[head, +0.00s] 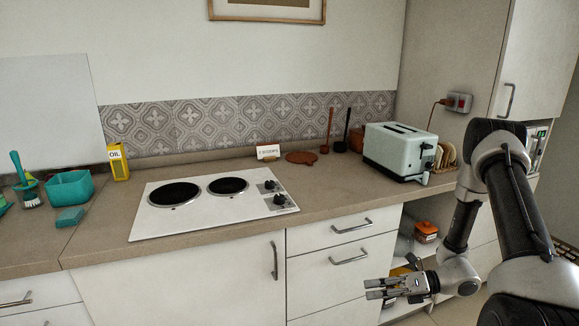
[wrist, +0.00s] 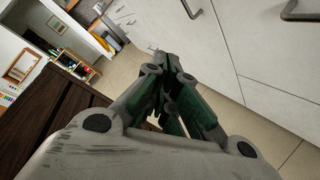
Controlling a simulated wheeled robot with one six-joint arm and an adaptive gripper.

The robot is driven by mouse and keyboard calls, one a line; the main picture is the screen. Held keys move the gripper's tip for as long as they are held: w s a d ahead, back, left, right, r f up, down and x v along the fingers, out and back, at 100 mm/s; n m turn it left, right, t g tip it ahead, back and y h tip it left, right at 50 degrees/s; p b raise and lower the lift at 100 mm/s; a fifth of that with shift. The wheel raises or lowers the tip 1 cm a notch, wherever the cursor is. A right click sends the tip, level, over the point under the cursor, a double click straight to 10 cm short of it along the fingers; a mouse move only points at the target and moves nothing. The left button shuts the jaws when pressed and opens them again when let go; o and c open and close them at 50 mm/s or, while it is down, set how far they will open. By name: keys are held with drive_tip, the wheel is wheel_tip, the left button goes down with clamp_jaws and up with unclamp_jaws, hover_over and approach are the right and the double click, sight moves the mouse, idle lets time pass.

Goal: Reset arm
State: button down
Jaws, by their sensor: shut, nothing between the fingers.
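My gripper (head: 381,289) is shut and empty. In the head view it is at the lower right, in front of the drawer fronts and below the counter's front edge, pointing left. In the wrist view my gripper (wrist: 162,62) has its fingers together, with nothing between them. My arm comes down from the right side of the head view and bends back to the left toward the drawers.
The counter (head: 340,195) holds a white cooktop (head: 213,198), a pale green toaster (head: 398,150), a teal tub (head: 70,188) and a yellow oil box (head: 119,162). White drawers (head: 340,270) have bar handles. An open shelf nook (head: 408,240) holds an orange-lidded jar (head: 426,232). A dark wooden surface (wrist: 50,110) lies left in the wrist view.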

drive_tip(key=s+d+r+n+g+h, duration=0.3)
drive_tip(key=s+d+r+n+h, duration=0.25)
drive_tip(key=r+n, duration=0.45)
drive_tip(key=s+d+r+n+g+h, duration=0.2)
drive_tip(key=s+d+r+n+h, duration=0.45)
drive_tip(key=n, duration=0.65)
drive_tip(key=s+r+n+t+h, duration=0.1)
drive_tip(key=s+r+n+t, duration=0.2)
drive_tip(key=r, duration=0.6)
drive_tip(key=s+r+n+t+h, duration=0.2)
drive_tip(key=s+r+n+t, duration=0.1)
drive_tip(key=r, duration=0.7)
drive_tip(key=shift+a+r+n+t+h, duration=0.15)
drive_tip(key=shift+a+n+t+h, duration=0.25)
drive_tip(key=shift+t, duration=0.5)
drive_tip(key=shift+s+d, duration=0.1)
